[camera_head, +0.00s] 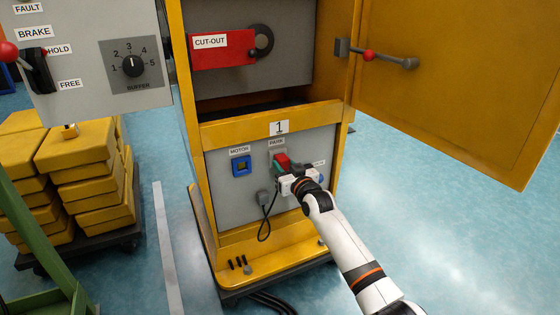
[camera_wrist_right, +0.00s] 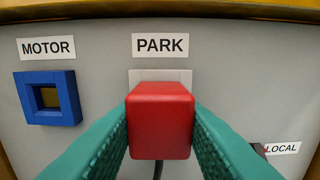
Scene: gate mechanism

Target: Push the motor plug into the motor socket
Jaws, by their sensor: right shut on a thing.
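The motor plug is a red block (camera_head: 282,160), large in the middle of the right wrist view (camera_wrist_right: 160,120). My right gripper (camera_head: 281,166) is shut on it, with a teal finger on each side. The plug is in front of the pale plate of the PARK socket (camera_wrist_right: 160,76), below the PARK label. I cannot tell whether it is seated there or held just clear. The blue motor socket (camera_head: 241,166), with a dark square opening, is left of the plug under the MOTOR label; it also shows in the wrist view (camera_wrist_right: 47,98). My left gripper is not in view.
An open yellow door (camera_head: 455,90) stands at right. A red CUT-OUT plate (camera_head: 222,54) is above. A LOCAL label (camera_wrist_right: 282,148) sits lower right.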

